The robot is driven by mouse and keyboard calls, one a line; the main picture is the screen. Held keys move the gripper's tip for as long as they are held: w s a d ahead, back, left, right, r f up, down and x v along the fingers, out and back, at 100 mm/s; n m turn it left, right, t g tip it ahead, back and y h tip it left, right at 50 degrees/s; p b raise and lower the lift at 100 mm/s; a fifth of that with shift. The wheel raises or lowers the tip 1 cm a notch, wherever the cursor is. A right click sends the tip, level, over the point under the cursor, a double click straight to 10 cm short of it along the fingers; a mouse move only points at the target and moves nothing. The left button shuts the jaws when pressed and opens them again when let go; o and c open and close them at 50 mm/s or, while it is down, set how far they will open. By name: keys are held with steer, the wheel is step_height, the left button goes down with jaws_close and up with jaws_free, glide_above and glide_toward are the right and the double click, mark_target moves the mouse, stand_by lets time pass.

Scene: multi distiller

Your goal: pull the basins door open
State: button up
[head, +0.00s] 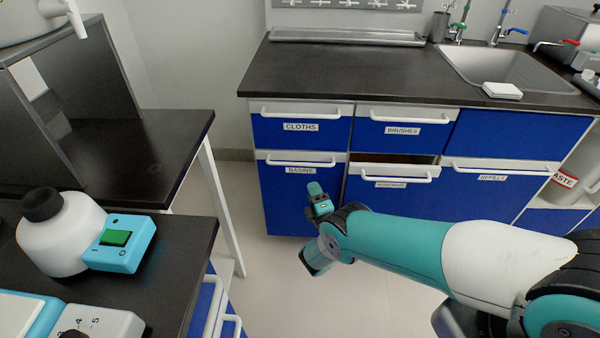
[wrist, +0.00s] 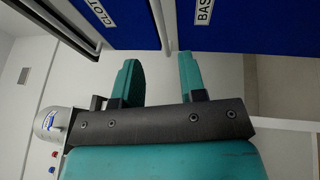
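The basins door (head: 290,200) is a blue front under the cloths drawer (head: 300,129), with a white bar handle (head: 296,163) along its top edge. It looks shut. My gripper (head: 317,190) is in front of the door's right side, and its shape hides part of the door. In the wrist view, the two teal fingers of my gripper (wrist: 161,78) are apart with nothing between them. The white handle strip (wrist: 170,25) lies beyond the fingertips, roughly in line with the gap. The basins label (wrist: 203,10) shows to its right. Contact with the handle is not visible.
Right of the basins door, a drawer (head: 392,186) stands partly out beneath the brushes drawer (head: 402,129). A dark side table (head: 150,155) and a bench with a white-and-blue device (head: 120,245) stand at left. Pale floor (head: 250,260) is clear between.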

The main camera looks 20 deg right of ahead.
mark_target(301, 163)
steer(key=shift+b+x, duration=5.85)
steer(key=shift+b, duration=2.2)
steer(key=shift+c, duration=0.2)
jaws_close()
